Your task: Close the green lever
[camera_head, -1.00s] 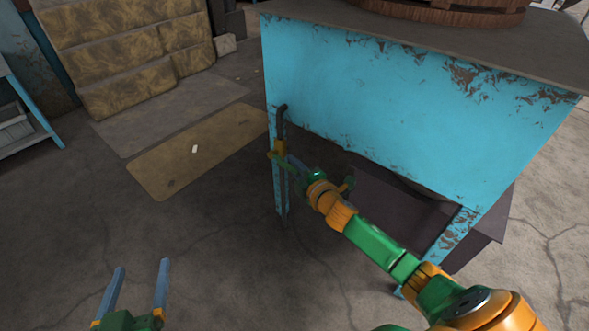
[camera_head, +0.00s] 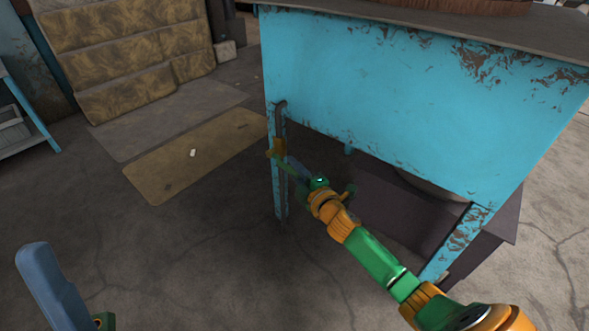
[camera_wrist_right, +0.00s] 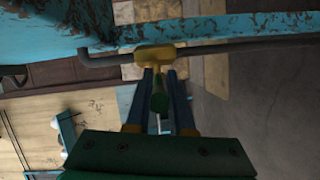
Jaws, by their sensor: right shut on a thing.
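A yellow valve (camera_head: 275,148) sits on a dark pipe by the left leg of the blue table. It also shows in the right wrist view (camera_wrist_right: 155,56). Its green lever (camera_wrist_right: 159,100) lies between the fingers of my right gripper (camera_wrist_right: 162,100), which is shut on it. In the head view, my right gripper (camera_head: 292,168) reaches the valve from the lower right, and its fingers partly hide the lever. My left gripper (camera_head: 65,290) is at the lower left, away from the valve. Only one blue finger shows clearly, so its opening cannot be judged.
The blue table (camera_head: 410,100) stands close behind my right arm, with a dark box (camera_head: 400,205) underneath. The dark pipe (camera_wrist_right: 240,45) runs through the valve. A brown mat (camera_head: 165,178) and stacked yellowish blocks (camera_head: 115,50) are at the left. The floor between is clear.

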